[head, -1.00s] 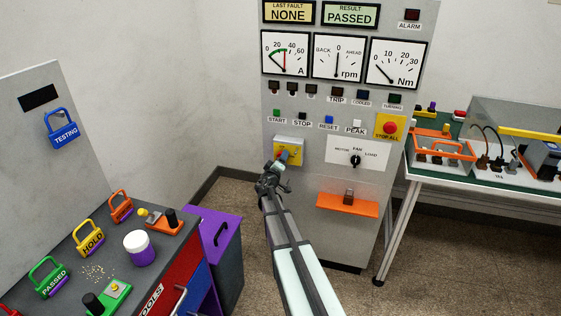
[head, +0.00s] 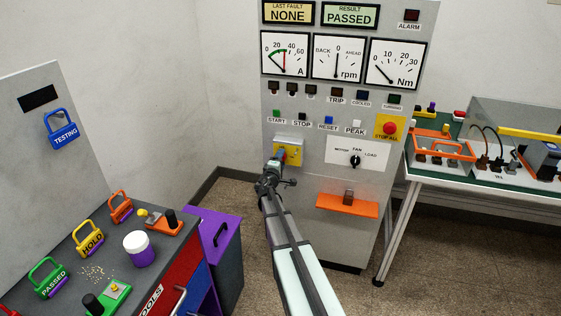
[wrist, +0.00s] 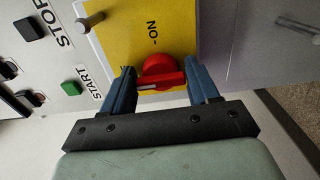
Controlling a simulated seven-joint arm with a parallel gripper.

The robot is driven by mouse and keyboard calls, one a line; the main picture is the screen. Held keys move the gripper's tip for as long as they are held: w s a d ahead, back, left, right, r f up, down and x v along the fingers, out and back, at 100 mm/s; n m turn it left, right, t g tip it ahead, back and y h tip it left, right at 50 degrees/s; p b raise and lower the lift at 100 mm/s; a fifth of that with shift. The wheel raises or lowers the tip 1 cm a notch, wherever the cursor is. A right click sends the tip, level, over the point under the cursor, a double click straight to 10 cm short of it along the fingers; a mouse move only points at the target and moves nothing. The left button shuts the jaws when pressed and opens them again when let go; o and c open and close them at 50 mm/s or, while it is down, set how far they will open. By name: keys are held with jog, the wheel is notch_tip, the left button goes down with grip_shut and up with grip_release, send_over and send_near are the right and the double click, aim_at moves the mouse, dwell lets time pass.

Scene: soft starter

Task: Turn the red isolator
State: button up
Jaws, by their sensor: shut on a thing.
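The red isolator (wrist: 158,68) is a round red knob with a bar handle on a yellow plate (wrist: 120,38) marked "ON" in the wrist view. Its bar, with a pale line at one end, lies nearly crosswise between the fingers. My gripper (wrist: 163,80) is shut on the bar, one blue finger at each end. In the head view the yellow plate (head: 296,158) is at the lower left of the grey panel, and my gripper (head: 280,158) reaches it from below, hiding most of the knob.
START (head: 276,114), STOP, RESET and PEAK buttons sit just above the isolator. The fan selector (head: 355,160) and an orange shelf (head: 347,205) are to its right. A tool bench (head: 75,265) with padlocks stands at the left.

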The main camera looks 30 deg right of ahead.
jog(key=shift+c, duration=0.2)
jog(key=o, duration=0.8)
jog(key=v, duration=1.4)
jog(key=shift+d, duration=0.1)
jog(key=shift+r, duration=0.1)
